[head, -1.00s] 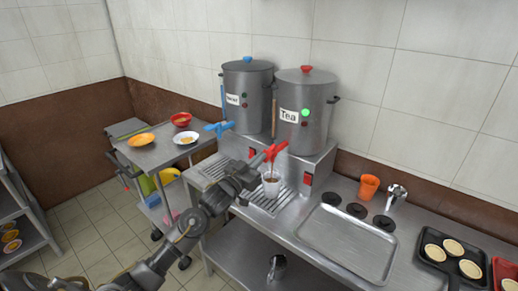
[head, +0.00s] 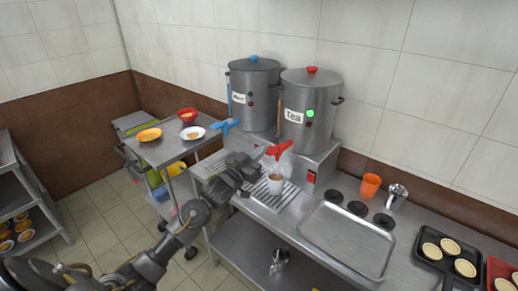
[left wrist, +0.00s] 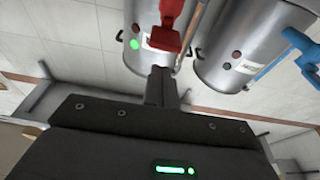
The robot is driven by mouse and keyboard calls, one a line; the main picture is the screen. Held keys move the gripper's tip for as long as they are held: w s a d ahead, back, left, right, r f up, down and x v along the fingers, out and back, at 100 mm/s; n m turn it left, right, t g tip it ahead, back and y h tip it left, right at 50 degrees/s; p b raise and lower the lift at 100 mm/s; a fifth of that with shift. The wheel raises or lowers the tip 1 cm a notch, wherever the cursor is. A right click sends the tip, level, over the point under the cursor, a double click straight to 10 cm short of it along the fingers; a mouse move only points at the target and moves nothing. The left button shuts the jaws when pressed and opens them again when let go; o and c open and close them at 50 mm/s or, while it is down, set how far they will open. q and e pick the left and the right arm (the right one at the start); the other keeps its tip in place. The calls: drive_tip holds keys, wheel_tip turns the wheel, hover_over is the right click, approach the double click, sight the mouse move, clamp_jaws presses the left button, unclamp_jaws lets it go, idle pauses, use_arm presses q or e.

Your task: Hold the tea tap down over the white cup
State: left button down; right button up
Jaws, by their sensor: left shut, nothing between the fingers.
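The tea pot (head: 311,88) is a grey stockpot with a "Tea" label and a lit green light. Its red tap (head: 279,150) sticks out at the front. The white cup (head: 276,185) stands on the drip grate below the tap, with brown liquid inside. My left gripper (head: 262,156) is shut and empty, just left of the tap and above the cup's level. In the left wrist view its closed fingers (left wrist: 160,78) point at the red tap (left wrist: 169,36); whether they touch it I cannot tell. My right gripper is out of view.
A second stockpot (head: 253,92) with a blue tap (head: 224,126) stands left of the tea pot. An empty metal tray (head: 346,240) and an orange cup (head: 370,185) lie to the right. A cart (head: 165,150) with bowls is at the left.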

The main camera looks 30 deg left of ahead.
use_arm(q)
drive_tip(key=b+v, duration=0.3)
drive_tip(key=v, duration=0.7)
drive_tip(key=shift+r, duration=0.2)
idle(0.6)
